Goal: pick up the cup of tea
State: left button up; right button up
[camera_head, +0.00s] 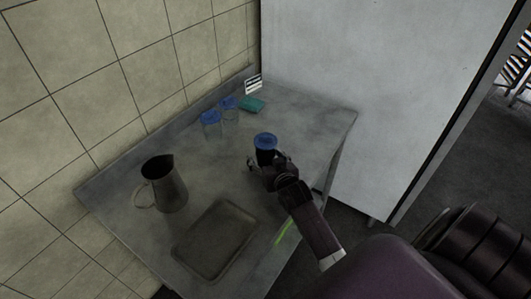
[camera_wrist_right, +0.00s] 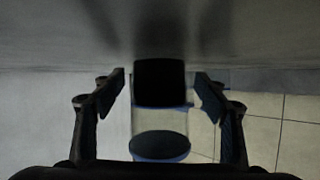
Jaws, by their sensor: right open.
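The cup of tea (camera_head: 265,143) is a clear cup with dark liquid and a blue lid. It stands upright on the metal table, towards its right side in the head view. In the right wrist view the cup (camera_wrist_right: 158,82) appears upside down, with its lid low in the picture. My right gripper (camera_head: 268,162) is at the cup, partly covering its lower part in the head view. Its two fingers (camera_wrist_right: 161,88) are open, one on each side of the cup, with gaps visible. My left gripper is not in view.
Two clear cups with blue lids (camera_head: 211,122) (camera_head: 229,108) stand near the wall, beside a green block (camera_head: 252,104) and a small white rack (camera_head: 253,84). A metal pitcher (camera_head: 170,190) and a shallow tray (camera_head: 215,240) are to the left. A white panel (camera_head: 370,90) rises behind the table.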

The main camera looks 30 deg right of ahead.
jog(key=shift+w+f, duration=0.1)
jog(key=shift+w, duration=0.15)
jog(key=shift+c, duration=0.4)
jog(key=c, duration=1.3)
jog(key=shift+r, duration=0.2)
jog(key=shift+c, duration=0.2)
